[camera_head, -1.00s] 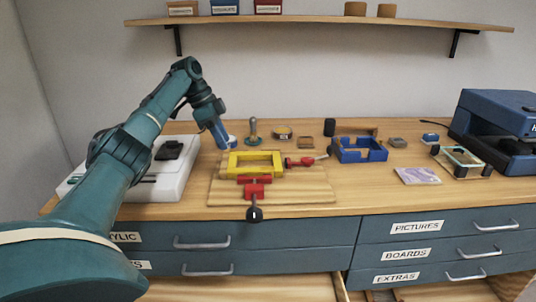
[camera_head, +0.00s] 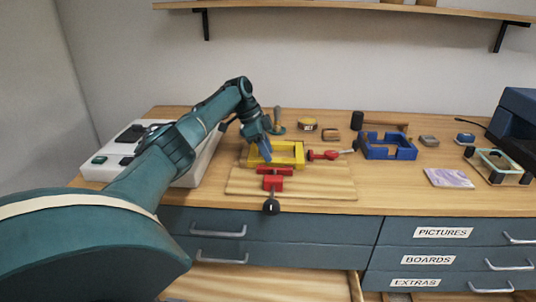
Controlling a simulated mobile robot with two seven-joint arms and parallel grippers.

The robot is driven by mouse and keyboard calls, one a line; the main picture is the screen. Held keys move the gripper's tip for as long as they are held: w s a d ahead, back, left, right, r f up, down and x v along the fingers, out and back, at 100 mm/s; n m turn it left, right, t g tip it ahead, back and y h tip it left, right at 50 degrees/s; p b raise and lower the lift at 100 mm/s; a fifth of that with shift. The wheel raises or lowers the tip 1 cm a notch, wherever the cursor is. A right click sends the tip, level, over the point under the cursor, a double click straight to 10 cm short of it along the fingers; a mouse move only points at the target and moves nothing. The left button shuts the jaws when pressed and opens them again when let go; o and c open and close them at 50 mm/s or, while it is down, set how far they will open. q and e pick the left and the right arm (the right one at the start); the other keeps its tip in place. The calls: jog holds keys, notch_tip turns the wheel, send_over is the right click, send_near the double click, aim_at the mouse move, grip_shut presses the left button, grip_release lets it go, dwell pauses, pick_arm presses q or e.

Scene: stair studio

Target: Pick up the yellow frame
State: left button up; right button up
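The yellow frame (camera_head: 290,152) lies on a wooden board (camera_head: 318,188) on the workbench. Red clamps touch or sit close to it, one at its front (camera_head: 273,180) and one at its right side (camera_head: 324,155). My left gripper (camera_head: 265,155) points down at the left part of the frame, and its blue fingers cover some of that part. I cannot tell whether the fingers touch the frame, or whether they are open or shut. My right gripper is not in view.
A blue frame-like holder (camera_head: 388,147) stands to the right of the board. A white machine (camera_head: 150,160) is at the left, under my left arm. Small items, including a tape measure (camera_head: 307,125), stand behind. A purple patterned sheet (camera_head: 449,178) lies at the right.

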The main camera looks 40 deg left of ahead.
pick_arm(q)
jog(key=shift+x, duration=1.55)
jog(key=shift+c, duration=0.4)
